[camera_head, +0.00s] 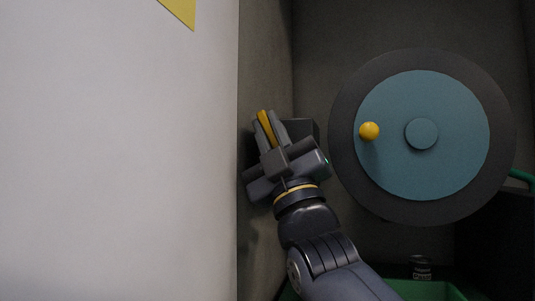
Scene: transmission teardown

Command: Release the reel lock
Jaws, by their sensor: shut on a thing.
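The reel is a dark disc (350,180) with a teal face (450,170), a round teal hub (421,133) and a yellow knob (369,131) left of the hub. A yellow lever (265,127), which looks like the reel lock, stands at the left of the reel. My gripper (266,130) is shut on this yellow lever, with one finger on each side. A dark block (304,127) shows just behind the gripper. The lower part of the lever and its mount are hidden by my gripper.
A pale wall or panel (120,160) fills the left side, with a yellow patch (180,10) at its top. A green bin (425,290) and a dark can (420,267) are at the bottom. A green handle (521,176) is at the right edge.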

